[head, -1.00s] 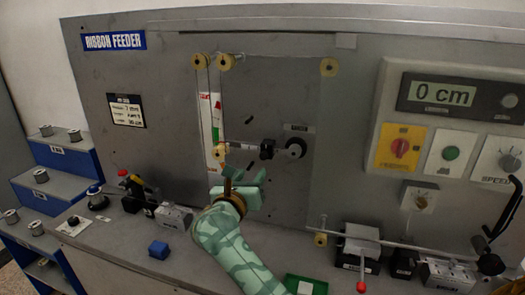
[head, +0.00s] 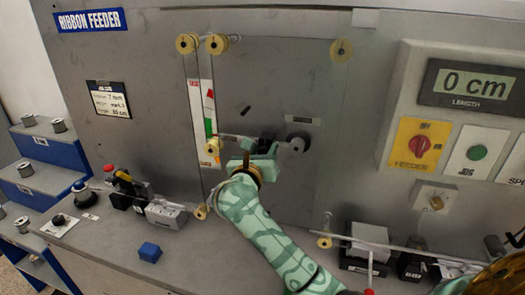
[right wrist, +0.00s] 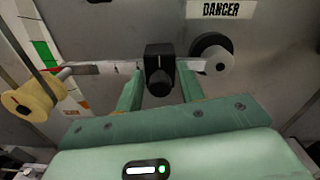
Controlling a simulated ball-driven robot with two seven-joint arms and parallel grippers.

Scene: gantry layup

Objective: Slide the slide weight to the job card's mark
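The slide weight (right wrist: 159,72) is a black block with a round knob, sitting on the thin dancer arm (right wrist: 100,68) left of its round pivot (right wrist: 212,55). In the head view the slide weight (head: 267,140) is partly hidden behind my right gripper (head: 260,150). In the right wrist view my right gripper (right wrist: 161,88) has its fingers apart, one on each side of the weight's lower part, with a narrow gap showing. The job card (head: 112,99) hangs at left on the panel; its writing is small, with a line that seems to read mark 3. My left gripper is out of view.
A yellow roller (right wrist: 28,100) hangs at the arm's left end before a red, white and green strip (head: 203,110). The length display (head: 475,85) reads 0 cm. A blue block (head: 149,252) lies on the bench (head: 195,262). Clamps stand along the bench.

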